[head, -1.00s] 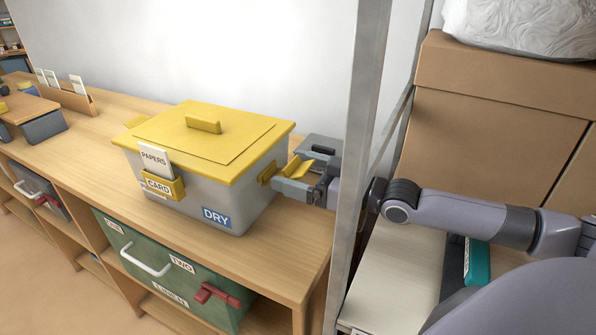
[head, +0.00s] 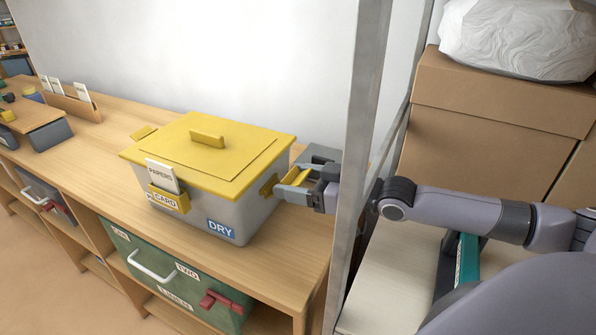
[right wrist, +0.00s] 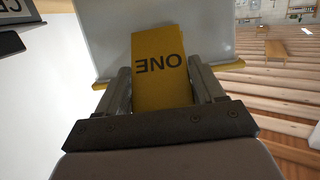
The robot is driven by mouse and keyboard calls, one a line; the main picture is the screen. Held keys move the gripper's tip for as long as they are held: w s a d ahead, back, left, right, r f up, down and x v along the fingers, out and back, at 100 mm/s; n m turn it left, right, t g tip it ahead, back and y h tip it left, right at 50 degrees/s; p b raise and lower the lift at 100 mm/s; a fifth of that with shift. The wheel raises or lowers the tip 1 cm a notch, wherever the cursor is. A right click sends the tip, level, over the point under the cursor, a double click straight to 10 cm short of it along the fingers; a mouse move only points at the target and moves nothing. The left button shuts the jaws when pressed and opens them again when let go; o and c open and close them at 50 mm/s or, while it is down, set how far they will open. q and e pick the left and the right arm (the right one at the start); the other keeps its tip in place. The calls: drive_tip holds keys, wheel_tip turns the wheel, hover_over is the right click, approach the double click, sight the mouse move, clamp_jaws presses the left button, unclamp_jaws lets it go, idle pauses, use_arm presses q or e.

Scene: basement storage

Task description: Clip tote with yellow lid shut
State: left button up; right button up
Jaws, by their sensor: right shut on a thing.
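The grey tote (head: 190,213) with a yellow lid (head: 215,155) stands on the wooden bench; the lid sits on it. My right gripper (head: 291,187) is at the tote's right end, shut on a yellow clip (head: 300,176) that sticks outward from the wall. In the right wrist view the clip (right wrist: 160,62), marked ONE upside down, lies between the fingers of the gripper (right wrist: 163,82). Another yellow clip (head: 143,132) juts out at the tote's far left end. A PAPERS card (head: 162,175) stands in a yellow holder on the front. My left gripper is out of view.
A metal post (head: 356,140) rises close to my right arm. A green bin (head: 150,262) is on the shelf below. Cardboard boxes (head: 480,150) stand at right.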

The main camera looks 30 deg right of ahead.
drive_tip(key=r+p, duration=0.1)
drive_tip(key=p, duration=0.1)
drive_tip(key=r+g+h+p, duration=0.1)
drive_tip(key=p, duration=0.1)
drive_tip(key=shift+w+a+g, duration=0.15)
drive_tip(key=shift+w+g, duration=0.15)
drive_tip(key=shift+w+a+g+h+p, duration=0.1)
drive_tip(key=shift+w+g+h+p, duration=0.15)
drive_tip(key=shift+g+p, duration=0.25)
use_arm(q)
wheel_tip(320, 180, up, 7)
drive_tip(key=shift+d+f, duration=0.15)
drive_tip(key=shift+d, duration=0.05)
use_arm(e)
drive_tip(key=shift+w+a+r+g+h, duration=0.15)
drive_tip(key=shift+g+h, duration=0.2)
drive_tip(key=shift+g, duration=0.1)
drive_tip(key=shift+w+a+r+g+h, duration=0.15)
drive_tip(key=shift+g+h, duration=0.15)
drive_tip(key=shift+g, duration=0.15)
drive_tip(key=o, duration=0.7)
drive_tip(key=shift+d, duration=0.1)
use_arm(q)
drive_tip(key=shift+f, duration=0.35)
use_arm(e)
drive_tip(key=shift+v, duration=3.5)
